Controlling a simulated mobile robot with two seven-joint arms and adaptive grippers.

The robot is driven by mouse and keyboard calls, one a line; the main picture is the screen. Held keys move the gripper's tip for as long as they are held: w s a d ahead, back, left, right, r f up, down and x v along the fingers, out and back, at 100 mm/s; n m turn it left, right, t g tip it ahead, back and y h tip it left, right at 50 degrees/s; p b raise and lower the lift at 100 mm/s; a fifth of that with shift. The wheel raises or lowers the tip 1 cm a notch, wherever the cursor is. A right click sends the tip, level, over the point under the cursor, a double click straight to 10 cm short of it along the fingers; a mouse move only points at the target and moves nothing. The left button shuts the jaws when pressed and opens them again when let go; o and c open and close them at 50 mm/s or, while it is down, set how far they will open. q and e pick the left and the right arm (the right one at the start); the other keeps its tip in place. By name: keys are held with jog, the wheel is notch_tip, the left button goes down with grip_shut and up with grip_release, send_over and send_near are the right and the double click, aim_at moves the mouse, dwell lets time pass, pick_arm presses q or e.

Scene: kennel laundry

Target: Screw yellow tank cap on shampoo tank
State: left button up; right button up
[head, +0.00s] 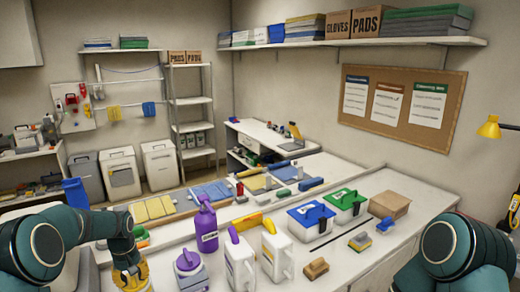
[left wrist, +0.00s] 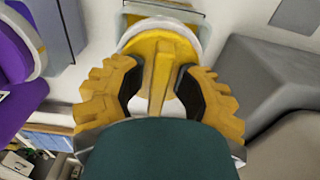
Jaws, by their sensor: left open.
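The yellow tank cap (left wrist: 155,48) has a raised grip bar and sits in or on a round white rim (left wrist: 205,27) in the left wrist view. The container under that rim, which may be the shampoo tank, is mostly hidden, so how the cap is seated cannot be told. My left gripper (left wrist: 162,90) is open, with its yellow fingers on either side of the cap's bar and a gap visible at each side. In the head view my left gripper (head: 131,277) points down at the lower left and hides most of the cap. My right gripper is out of view.
A purple-capped jug (head: 190,272) stands just right of my left gripper, with a tall purple jug (head: 206,228) behind it. White jugs (head: 240,265) stand further right. Blue-lidded (head: 311,216) and green-lidded (head: 345,203) bins and a brush (head: 315,268) are on the counter.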

pick_arm(q)
jog(key=shift+r+p, duration=0.6)
jog(key=shift+r, duration=0.2)
jog(key=shift+r+p, duration=2)
jog(key=shift+r, duration=1.55)
